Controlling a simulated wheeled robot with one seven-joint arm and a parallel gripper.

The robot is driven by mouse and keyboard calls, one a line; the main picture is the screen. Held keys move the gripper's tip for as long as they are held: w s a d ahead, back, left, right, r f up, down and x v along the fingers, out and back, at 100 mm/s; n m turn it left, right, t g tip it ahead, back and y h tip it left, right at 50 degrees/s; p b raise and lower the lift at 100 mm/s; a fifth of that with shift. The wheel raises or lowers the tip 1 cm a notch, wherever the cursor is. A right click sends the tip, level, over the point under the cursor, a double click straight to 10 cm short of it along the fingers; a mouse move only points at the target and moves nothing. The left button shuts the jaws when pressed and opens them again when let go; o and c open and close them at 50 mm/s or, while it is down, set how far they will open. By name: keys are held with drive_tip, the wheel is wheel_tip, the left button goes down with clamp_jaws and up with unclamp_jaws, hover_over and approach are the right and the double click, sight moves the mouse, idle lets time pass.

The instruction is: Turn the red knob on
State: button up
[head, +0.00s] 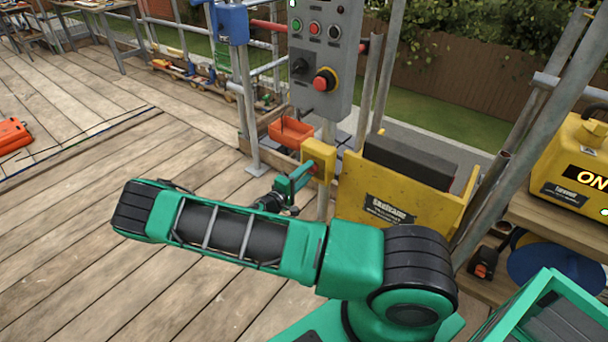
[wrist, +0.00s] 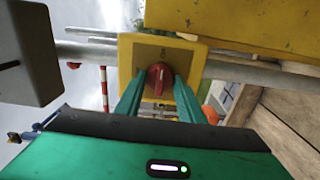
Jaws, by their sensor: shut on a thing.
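The red knob (wrist: 160,76) sits on the face of a small yellow box (wrist: 136,54) in the wrist view. My gripper (wrist: 159,88) has its two green fingers on either side of the knob, shut on it. In the head view my gripper (head: 307,169) reaches the left face of the yellow box (head: 322,156), which is fixed to a post. The knob is mostly hidden there by the fingers. I cannot tell from the views whether the knob stands at on or off.
A grey control panel (head: 336,48) with buttons stands above the yellow box. A yellow bin (head: 352,197) marked with a label is just right of it. An orange tray (head: 290,131) is behind. A yellow unit (head: 573,153) showing "ON" stands at right.

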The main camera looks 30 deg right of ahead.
drive_tip(key=shift+s+d+f, duration=0.15)
drive_tip(key=shift+s+d, duration=0.05)
drive_tip(key=o, duration=1.1)
drive_tip(key=shift+w, duration=0.1)
drive_tip(key=shift+a, duration=0.1)
drive_tip(key=shift+a, duration=0.1)
drive_tip(key=v, duration=1)
drive_tip(key=shift+a, duration=0.25)
